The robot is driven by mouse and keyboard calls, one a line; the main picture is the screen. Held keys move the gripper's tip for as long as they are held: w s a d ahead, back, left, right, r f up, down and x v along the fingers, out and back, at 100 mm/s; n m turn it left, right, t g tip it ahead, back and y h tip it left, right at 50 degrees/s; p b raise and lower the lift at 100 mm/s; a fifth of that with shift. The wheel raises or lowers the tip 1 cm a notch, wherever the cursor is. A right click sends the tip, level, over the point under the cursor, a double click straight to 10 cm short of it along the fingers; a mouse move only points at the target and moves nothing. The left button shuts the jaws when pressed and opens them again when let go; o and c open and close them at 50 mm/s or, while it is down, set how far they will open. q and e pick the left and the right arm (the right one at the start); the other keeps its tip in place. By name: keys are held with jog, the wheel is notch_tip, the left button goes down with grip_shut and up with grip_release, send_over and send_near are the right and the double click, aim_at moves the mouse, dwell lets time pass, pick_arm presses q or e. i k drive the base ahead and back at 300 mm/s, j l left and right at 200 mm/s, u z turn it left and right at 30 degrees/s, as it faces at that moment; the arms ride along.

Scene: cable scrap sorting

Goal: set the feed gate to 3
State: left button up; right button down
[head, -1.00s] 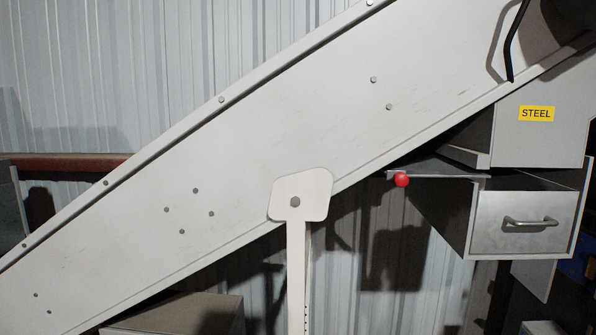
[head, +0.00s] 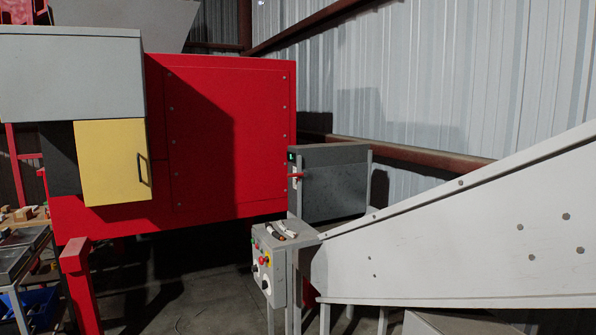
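A grey chute-like box (head: 336,192) stands between the red machine and the conveyor. On its left edge is a narrow upright plate with a small green mark at the top and a red lever (head: 297,175) lying about level. This may be the feed gate, but any numbers are too small to read. A grey control box (head: 268,266) below it carries a red button, other small buttons and white dials. Neither of my grippers is in view.
A large red machine (head: 245,135) with a yellow door (head: 112,160) fills the left. The pale conveyor (head: 480,225) slopes up to the right. A red post (head: 80,285) and a table with trays stand at lower left. Dark floor (head: 190,300) lies open in front of the machine.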

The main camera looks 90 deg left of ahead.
aim_at(337, 191)
jog(key=u, duration=2.7)
jog(key=i+j, duration=0.25)
jog(key=i, duration=0.2)
